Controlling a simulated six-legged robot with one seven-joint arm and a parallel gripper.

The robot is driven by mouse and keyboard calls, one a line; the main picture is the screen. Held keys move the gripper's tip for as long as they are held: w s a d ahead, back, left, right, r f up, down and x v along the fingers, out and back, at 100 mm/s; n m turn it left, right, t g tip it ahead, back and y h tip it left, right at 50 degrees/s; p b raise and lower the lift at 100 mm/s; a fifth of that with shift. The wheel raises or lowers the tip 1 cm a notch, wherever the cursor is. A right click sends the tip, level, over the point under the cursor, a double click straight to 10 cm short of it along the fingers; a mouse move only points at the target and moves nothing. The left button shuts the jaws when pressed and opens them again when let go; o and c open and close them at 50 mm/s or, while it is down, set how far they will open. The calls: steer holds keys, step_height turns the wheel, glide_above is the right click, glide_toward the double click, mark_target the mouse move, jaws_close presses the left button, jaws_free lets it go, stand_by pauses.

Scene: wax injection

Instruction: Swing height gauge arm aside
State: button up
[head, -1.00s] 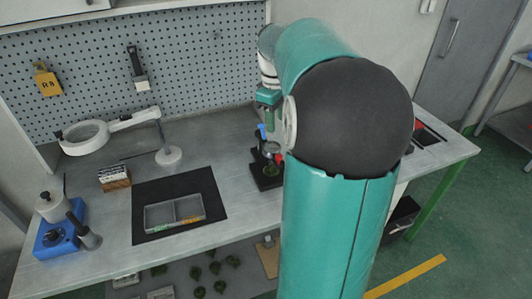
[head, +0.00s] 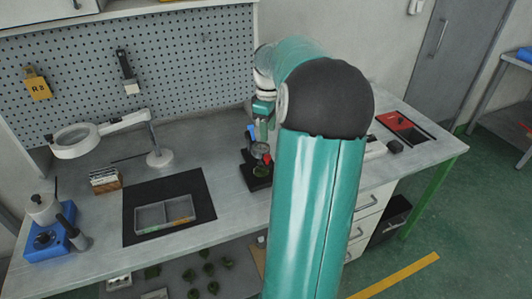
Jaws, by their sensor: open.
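The height gauge (head: 258,167) stands on the workbench on a small black base, with a round dial and small blue and red parts. Its swing arm is too small and too covered to make out. My gripper (head: 262,128) is just above the gauge, close to its top, fingers pointing down. It is open. I cannot tell whether the fingers touch the gauge. My arm hides the area to the right of the gauge.
A black mat (head: 207,208) with a grey divided tray (head: 150,220) lies left of the gauge. A magnifier lamp (head: 75,141), a block of cards (head: 105,181) and a blue wax pot unit (head: 48,240) stand further left. A red tray (head: 405,128) lies right.

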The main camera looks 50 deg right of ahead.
mark_target(268, 156)
step_height(268, 156, down, 10)
steer(key=shift+w+r, duration=0.1)
jaws_close()
stand_by(0.4)
